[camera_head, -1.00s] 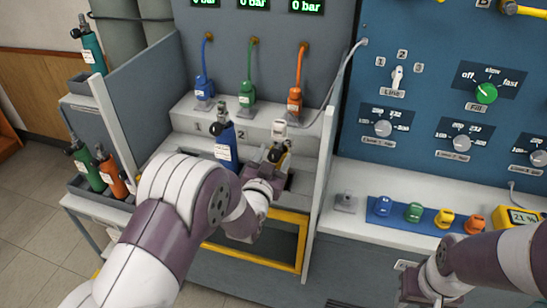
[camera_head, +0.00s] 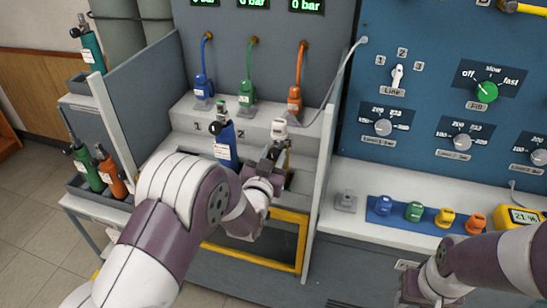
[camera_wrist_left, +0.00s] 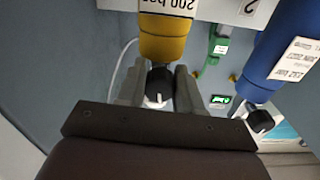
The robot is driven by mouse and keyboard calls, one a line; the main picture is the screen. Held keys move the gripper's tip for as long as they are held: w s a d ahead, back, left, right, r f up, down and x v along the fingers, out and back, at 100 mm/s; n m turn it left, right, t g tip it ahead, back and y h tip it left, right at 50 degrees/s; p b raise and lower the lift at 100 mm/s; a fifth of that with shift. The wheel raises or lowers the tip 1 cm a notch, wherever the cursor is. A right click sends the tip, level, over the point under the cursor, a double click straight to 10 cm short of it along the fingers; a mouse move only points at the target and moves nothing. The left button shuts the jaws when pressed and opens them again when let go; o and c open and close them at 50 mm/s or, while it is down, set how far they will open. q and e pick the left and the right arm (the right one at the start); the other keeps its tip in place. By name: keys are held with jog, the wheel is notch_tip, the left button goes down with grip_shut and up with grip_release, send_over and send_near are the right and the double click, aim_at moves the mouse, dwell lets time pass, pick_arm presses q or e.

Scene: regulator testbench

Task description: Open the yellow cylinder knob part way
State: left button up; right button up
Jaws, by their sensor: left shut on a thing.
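The yellow cylinder (camera_wrist_left: 164,38) shows at the top of the left wrist view, with its black knob (camera_wrist_left: 159,84) at its end. My left gripper (camera_wrist_left: 158,92) has its two grey fingers on either side of the knob and is shut on it. A white mark shows on the knob. In the head view my left gripper (camera_head: 274,156) is at the right side of the cylinder bay and mostly hides the yellow cylinder. My right gripper (camera_head: 432,288) is low at the right in the head view, and its fingers cannot be made out.
A blue cylinder (camera_head: 226,145) stands just left of my left gripper; it also shows in the left wrist view (camera_wrist_left: 285,45). A grey side panel (camera_head: 325,150) is close on the right. Blue, green and orange hoses hang behind. Green and orange cylinders (camera_head: 112,176) stand at the left.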

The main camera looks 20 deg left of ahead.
pick_arm(q)
jog(key=n+b, duration=0.1)
jog(key=n, duration=0.2)
jog(key=shift+n, duration=0.4)
jog(key=shift+d+n+b, duration=0.1)
jog(key=shift+n+b, duration=0.45)
jog(key=shift+n, duration=0.55)
jog(key=o, duration=1)
jog(key=s, duration=1.2)
jog(key=shift+s+a+p, duration=0.2)
jog(key=shift+s+p, duration=0.2)
